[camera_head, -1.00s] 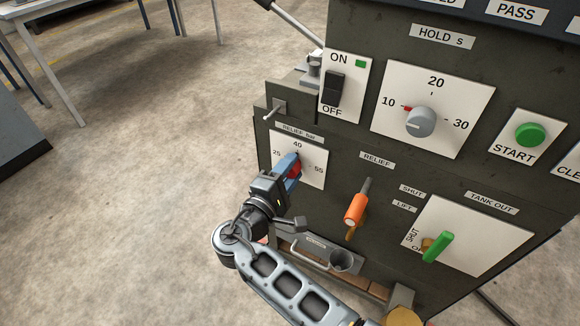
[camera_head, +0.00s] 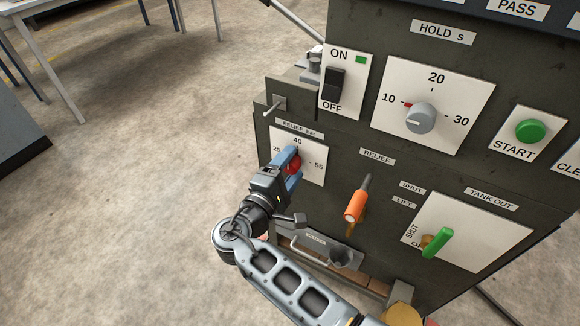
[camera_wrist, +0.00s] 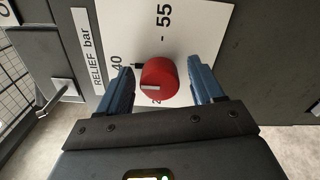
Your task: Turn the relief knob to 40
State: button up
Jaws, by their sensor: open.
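The red relief knob (camera_wrist: 160,75) sits on a white dial plate (camera_head: 312,151) marked 25, 40 and 55. My gripper (camera_wrist: 160,67) is open, with one blue finger on each side of the knob and a visible gap at both sides. In the head view, the knob (camera_head: 293,164) is partly hidden by the fingers and the 25 label is partly covered.
A metal pin (camera_head: 274,107) sticks out above left of the dial. An orange-handled lever (camera_head: 355,206) and a green handle (camera_head: 438,242) stand out to the right. The hold knob (camera_head: 420,118) and an on/off switch (camera_head: 334,86) are above. Open floor lies left.

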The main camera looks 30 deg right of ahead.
jog(key=v, duration=0.7)
jog(key=shift+s+a, duration=0.2)
jog(key=shift+a, duration=0.15)
jog(key=s+d+f+y+p, duration=0.1)
jog(key=s+d+f+y, duration=0.1)
jog(key=s+f+y, duration=0.45)
jog(key=s+d+f+y+p, duration=0.1)
jog(key=s+d+f+y, duration=0.2)
jog(key=s+f, duration=0.6)
jog(key=s+r+m+t+y+p, duration=0.1)
jog(key=s+r+m+y, duration=0.15)
jog(key=s+r, duration=0.45)
jog(key=s+r+m+y+p, duration=0.1)
jog(key=s+r+m+y, duration=0.3)
jog(key=s, duration=0.6)
jog(key=s+r+m+t, duration=0.1)
jog(key=s+r+t, duration=0.1)
jog(key=r, duration=0.8)
jog(key=s+d+r+m+t+h+p, duration=0.1)
jog(key=s+r, duration=0.3)
jog(key=r, duration=0.5)
jog(key=shift+d+r+m+t, duration=0.15)
jog(key=shift+r+m+t, duration=0.2)
jog(key=shift+m+t, duration=0.25)
